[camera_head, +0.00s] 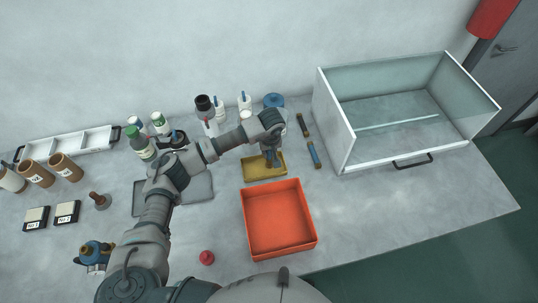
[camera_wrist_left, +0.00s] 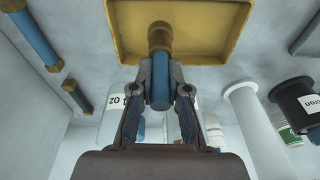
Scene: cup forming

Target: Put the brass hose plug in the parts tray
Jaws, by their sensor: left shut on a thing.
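My left gripper (camera_head: 271,158) is shut on a stubby plug with a brass end and a blue body, which I take for the brass hose plug (camera_wrist_left: 160,38). In the left wrist view the jaws (camera_wrist_left: 160,78) grip its blue part, and the brass end points away from them. The brass end overlaps the shallow yellow tray (camera_wrist_left: 213,47), also seen in the head view (camera_head: 250,177); whether it touches the tray is unclear. A deeper orange-red tray (camera_head: 278,222) stands in front. Which one is the parts tray, no label shows. My right gripper is out of view.
Two rods, one blue (camera_head: 314,155) and one dark (camera_head: 303,125), lie right of the yellow tray. A glass-walled case (camera_head: 400,115) stands at the right. Bottles (camera_head: 139,143) and jars crowd the back left. A red knob (camera_head: 207,257) lies near the front edge.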

